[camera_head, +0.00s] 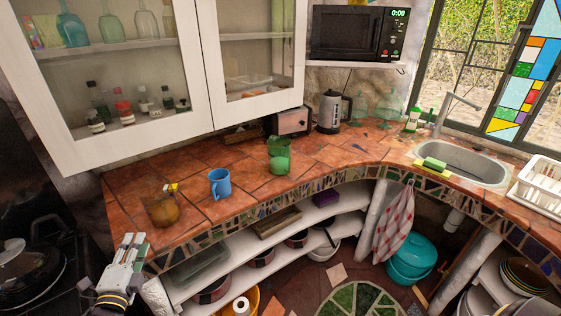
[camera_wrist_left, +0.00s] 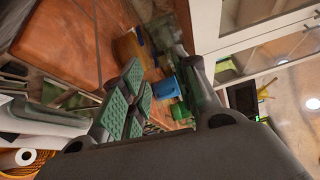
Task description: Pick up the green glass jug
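The green glass jug (camera_head: 279,157) stands upright near the front edge of the tiled counter (camera_head: 140,190), to the right of the blue mug (camera_head: 219,184). My left gripper (camera_head: 133,241) is low at the left, in front of the counter's left end and well apart from the jug. In the left wrist view my left gripper (camera_wrist_left: 168,95) has its green-padded fingers apart, with nothing held. The blue mug shows beyond them (camera_wrist_left: 166,88). A small green patch beside it may be the jug, but I cannot tell. My right gripper is not in view.
A round amber jar (camera_head: 163,211) stands between my left gripper and the mug. A toaster (camera_head: 292,121) and kettle (camera_head: 330,111) stand behind the jug. The white wall cabinet (camera_head: 150,140) hangs over the counter. Shelves lie below; the sink (camera_head: 462,164) is right.

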